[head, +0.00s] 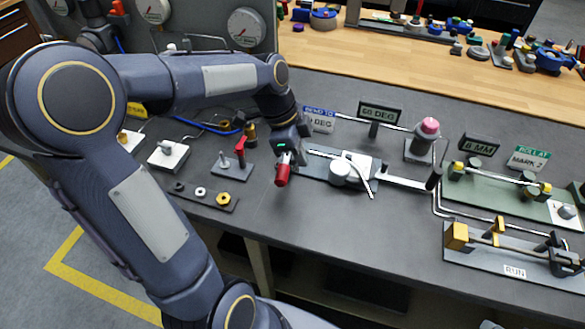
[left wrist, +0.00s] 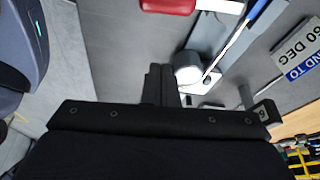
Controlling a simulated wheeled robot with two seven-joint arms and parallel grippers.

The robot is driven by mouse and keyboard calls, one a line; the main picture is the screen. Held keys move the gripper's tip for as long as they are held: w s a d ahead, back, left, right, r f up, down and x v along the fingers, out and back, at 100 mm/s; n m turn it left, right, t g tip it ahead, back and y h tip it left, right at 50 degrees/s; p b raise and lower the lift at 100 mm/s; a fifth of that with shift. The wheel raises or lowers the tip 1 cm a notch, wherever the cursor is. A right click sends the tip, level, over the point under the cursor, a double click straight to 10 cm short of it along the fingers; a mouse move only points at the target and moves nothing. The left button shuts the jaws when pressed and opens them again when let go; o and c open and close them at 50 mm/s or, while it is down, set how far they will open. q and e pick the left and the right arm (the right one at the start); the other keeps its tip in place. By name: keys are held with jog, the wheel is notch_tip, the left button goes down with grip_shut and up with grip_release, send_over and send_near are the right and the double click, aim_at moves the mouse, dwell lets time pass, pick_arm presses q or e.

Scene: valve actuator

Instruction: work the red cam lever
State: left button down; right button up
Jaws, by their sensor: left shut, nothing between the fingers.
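A red lever handle (head: 283,172) stands at the left end of the grey bending fixture (head: 313,170), and I take it to be the cam lever. Its red grip also shows at the top edge of the left wrist view (left wrist: 168,5), cut off by the frame. My left gripper (head: 298,157) is over that end of the fixture, just behind the red handle in the head view. Its fingers (left wrist: 160,85) are shut with nothing between them and apart from the red grip in the wrist view. The lever's base is partly hidden by the gripper. My right gripper is not seen.
A small red-handled clamp (head: 240,150) stands to the left, behind a dark strip with rings (head: 205,195). The fixture's round block (head: 340,173) and long black-ended handle (head: 405,181) lie to the right. The bench front (head: 300,235) is clear.

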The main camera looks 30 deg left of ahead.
aim_at(286, 174)
pick_arm(q)
jog(key=x, duration=0.6)
jog(key=a, duration=0.1)
jog(key=s+a+p, duration=0.1)
jog(key=a, duration=0.1)
jog(key=shift+s, duration=0.1)
jog(key=shift+s+a+p, duration=0.1)
jog(key=shift+a+p, duration=0.2)
jog(key=shift+s+a+f+b, duration=0.15)
jog(key=shift+a+f+b, duration=0.05)
jog(key=shift+a+b, duration=0.2)
jog(key=shift+s+a, duration=0.2)
jog(key=shift+a, duration=0.15)
jog(key=shift+s+r, duration=0.1)
jog(key=shift+r, duration=0.05)
